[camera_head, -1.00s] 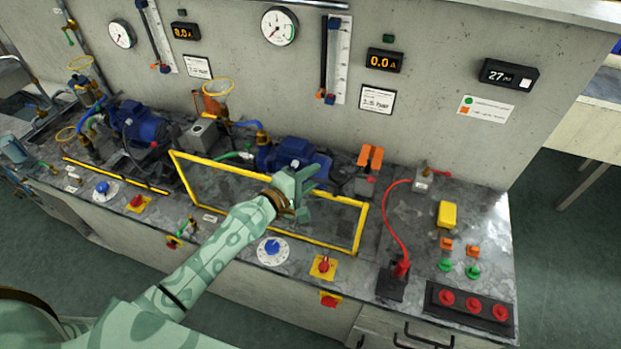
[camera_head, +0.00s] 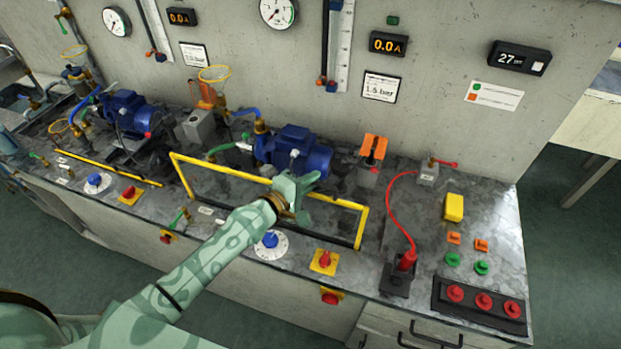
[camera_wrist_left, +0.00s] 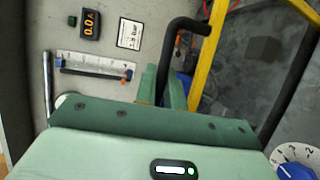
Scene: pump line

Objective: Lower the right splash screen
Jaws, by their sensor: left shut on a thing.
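The right splash screen (camera_head: 225,171) is a clear panel in a yellow frame, standing tilted in front of the right blue pump. Its frame also shows in the left wrist view (camera_wrist_left: 204,62). My left gripper (camera_head: 300,189) is at the middle of the screen's upper edge. In the left wrist view the gripper (camera_wrist_left: 168,88) is shut on the screen's black handle (camera_wrist_left: 186,24). The fingers hide part of the handle. My right gripper is not in view.
The right blue pump (camera_head: 292,150) stands behind the screen. In front are a blue dial knob (camera_head: 270,239) and a red-and-yellow switch (camera_head: 324,261). A red cable (camera_head: 392,205) loops up at the right. The left screen's yellow edge (camera_head: 108,168) lies low.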

